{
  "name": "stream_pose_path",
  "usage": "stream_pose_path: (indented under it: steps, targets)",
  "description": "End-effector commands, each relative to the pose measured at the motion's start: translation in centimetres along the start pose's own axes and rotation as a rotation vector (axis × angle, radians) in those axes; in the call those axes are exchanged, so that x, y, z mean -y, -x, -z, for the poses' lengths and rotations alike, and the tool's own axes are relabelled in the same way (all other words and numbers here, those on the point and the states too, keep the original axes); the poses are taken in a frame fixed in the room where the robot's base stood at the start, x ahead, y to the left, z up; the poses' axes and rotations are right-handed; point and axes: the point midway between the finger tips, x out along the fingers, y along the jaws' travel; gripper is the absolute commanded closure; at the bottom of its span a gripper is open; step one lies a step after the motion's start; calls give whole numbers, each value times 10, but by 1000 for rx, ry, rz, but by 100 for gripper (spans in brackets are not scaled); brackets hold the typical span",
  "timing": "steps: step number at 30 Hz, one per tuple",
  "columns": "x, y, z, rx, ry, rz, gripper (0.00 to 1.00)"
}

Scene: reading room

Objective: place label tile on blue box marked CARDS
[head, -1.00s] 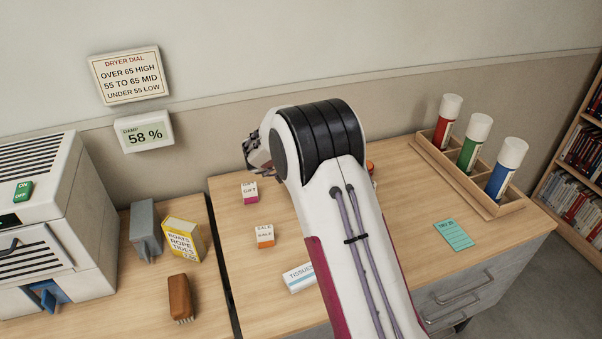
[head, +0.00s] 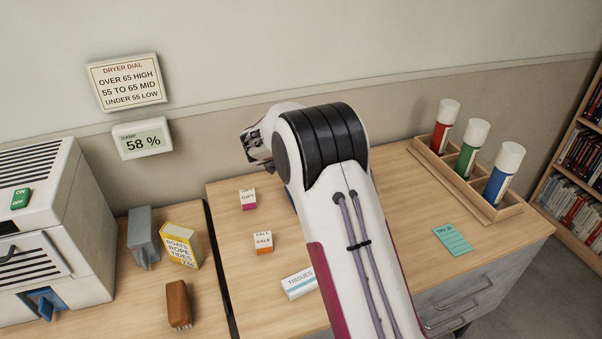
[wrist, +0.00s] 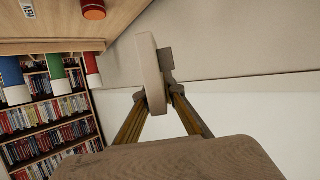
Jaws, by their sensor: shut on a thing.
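My gripper (wrist: 162,92) is shut on a pale, thin slab, likely the label tile (wrist: 149,72), seen nearly edge-on in the wrist view; no marking on it can be read. In the head view my gripper (head: 256,150) shows at the left of my arm, raised above the back of the desk, and the slab cannot be made out there. No box marked CARDS can be read in either view. A sliver of blue (head: 291,198) shows beside my arm in the head view, but my arm hides what it belongs to.
On the desk (head: 225,215) stand a pink-and-white box (head: 248,199), an orange-and-white box (head: 263,243) and a tissues box (head: 299,283). A rack (head: 480,205) holds red, green and blue tubes. A teal note (head: 452,239) lies at right. A bookshelf (wrist: 50,115) shows in the wrist view.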

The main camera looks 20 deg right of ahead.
Motion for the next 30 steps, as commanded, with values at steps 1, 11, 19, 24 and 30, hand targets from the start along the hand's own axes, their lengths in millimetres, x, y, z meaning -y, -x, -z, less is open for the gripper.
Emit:
stream_pose_path:
  steps: [1,11,19,24,30]
  targets:
    - [0,-1,-3,1,2,-1,100]
    - [0,-17,-41,3,2,-2,100]
    - [0,-23,-56,1,0,-1,100]
    - [0,-23,-56,0,-1,-1,100]
    - [0,-25,-60,1,1,-1,100]
